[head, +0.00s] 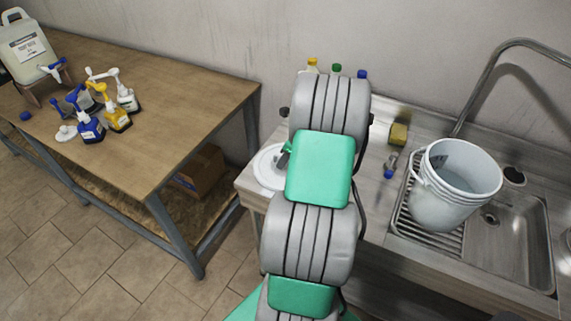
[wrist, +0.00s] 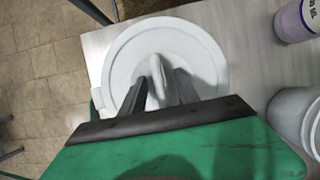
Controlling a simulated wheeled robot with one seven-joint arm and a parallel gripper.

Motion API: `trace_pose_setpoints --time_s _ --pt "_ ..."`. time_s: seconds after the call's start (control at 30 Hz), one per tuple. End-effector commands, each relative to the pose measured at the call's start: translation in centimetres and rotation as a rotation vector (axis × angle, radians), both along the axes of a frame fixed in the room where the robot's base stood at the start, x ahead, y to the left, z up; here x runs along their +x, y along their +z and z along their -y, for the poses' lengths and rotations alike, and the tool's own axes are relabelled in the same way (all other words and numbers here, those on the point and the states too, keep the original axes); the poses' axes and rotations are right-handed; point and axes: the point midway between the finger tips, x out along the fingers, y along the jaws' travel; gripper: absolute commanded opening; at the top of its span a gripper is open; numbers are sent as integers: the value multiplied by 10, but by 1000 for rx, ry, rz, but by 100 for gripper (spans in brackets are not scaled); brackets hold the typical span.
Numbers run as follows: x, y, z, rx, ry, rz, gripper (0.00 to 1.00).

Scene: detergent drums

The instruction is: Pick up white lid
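The white lid (wrist: 207,58) is round and lies at the left end of the steel counter. It has a raised rim and a raised grip in the middle. In the head view, the lid (head: 267,180) shows only in part beside my arm, which hides the rest. In the wrist view, my gripper (wrist: 162,86) is over the lid, with its two dark fingers apart on either side of the raised grip. Whether the fingers touch it I cannot tell. In the head view the gripper is mostly hidden behind my arm.
A white bucket (head: 447,205) stands at the sink (head: 525,245) on the right. A yellow sponge (head: 398,134) and a small blue-capped bottle (head: 391,165) lie nearby. Several capped bottles stand behind my arm. A wooden table (head: 170,95) with pump bottles and a jug (head: 24,52) is left.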

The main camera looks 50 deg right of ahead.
Motion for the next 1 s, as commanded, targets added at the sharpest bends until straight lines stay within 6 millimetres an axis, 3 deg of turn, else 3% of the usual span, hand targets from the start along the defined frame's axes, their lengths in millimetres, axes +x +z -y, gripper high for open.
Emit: trace_pose_setpoints --time_s 0.07,0.5,1.0 --pt "0 0 0 0 0 0 36" --pt "0 0 0 1 1 0 0" --pt "0 1 0 0 1 0 0"
